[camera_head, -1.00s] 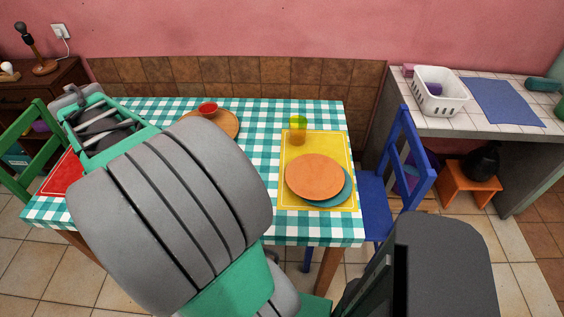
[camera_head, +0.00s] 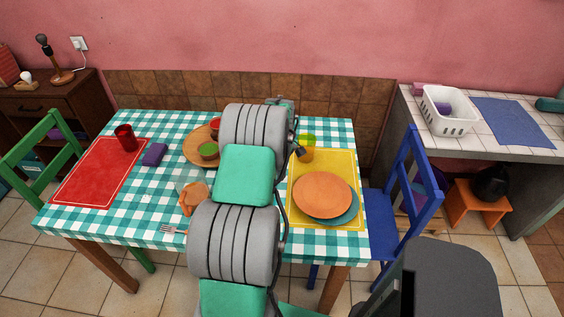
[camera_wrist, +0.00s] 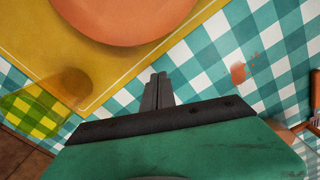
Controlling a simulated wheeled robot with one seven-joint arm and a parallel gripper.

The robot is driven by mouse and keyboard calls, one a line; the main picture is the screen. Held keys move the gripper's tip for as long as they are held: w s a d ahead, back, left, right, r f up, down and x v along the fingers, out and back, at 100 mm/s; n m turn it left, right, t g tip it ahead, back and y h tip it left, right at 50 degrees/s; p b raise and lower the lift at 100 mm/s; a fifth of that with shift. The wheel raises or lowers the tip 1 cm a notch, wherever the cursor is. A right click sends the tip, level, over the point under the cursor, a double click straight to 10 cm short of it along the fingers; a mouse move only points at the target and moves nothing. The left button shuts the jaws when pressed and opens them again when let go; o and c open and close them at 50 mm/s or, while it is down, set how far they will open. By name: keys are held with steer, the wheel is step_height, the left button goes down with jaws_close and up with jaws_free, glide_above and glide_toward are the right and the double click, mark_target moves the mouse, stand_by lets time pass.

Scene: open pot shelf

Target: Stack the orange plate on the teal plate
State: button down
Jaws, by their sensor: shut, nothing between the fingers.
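The orange plate (camera_head: 322,193) lies on the teal plate (camera_head: 345,217) on the yellow placemat. It is off-centre, so a crescent of teal shows at the lower right. In the wrist view the orange plate (camera_wrist: 125,15) is at the top, cut off by the frame edge, and no teal shows. My gripper (camera_wrist: 158,88) is shut and empty, beside the placemat's edge and apart from the orange plate. In the head view my arm hides most of the gripper.
A green-and-amber cup (camera_head: 306,152) stands at the back of the yellow placemat (camera_head: 340,160), close to my arm. A wooden tray (camera_head: 197,146) with a green bowl (camera_head: 208,150), a red placemat (camera_head: 95,175) and a red cup (camera_head: 126,138) are left. A blue chair (camera_head: 415,195) stands right.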

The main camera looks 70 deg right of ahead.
mark_target(297, 184)
steer(key=shift+s+a+f+p, duration=0.15)
steer(key=shift+s+f+p, duration=0.1)
steer(key=shift+s, duration=0.4)
steer(key=shift+s+a+f+p, duration=0.1)
steer(key=shift+s+f+p, duration=0.1)
steer(key=shift+s, duration=0.4)
steer(key=shift+s+a+f+p, duration=0.15)
steer(key=shift+s+f+p, duration=0.1)
steer(key=shift+s, duration=0.4)
steer(key=shift+s+a+b, duration=0.2)
steer(key=shift+s+b, duration=0.15)
steer(key=shift+s, duration=0.35)
steer(key=shift+s+a, duration=0.1)
steer(key=shift+s, duration=0.3)
steer(key=shift+w, duration=0.1)
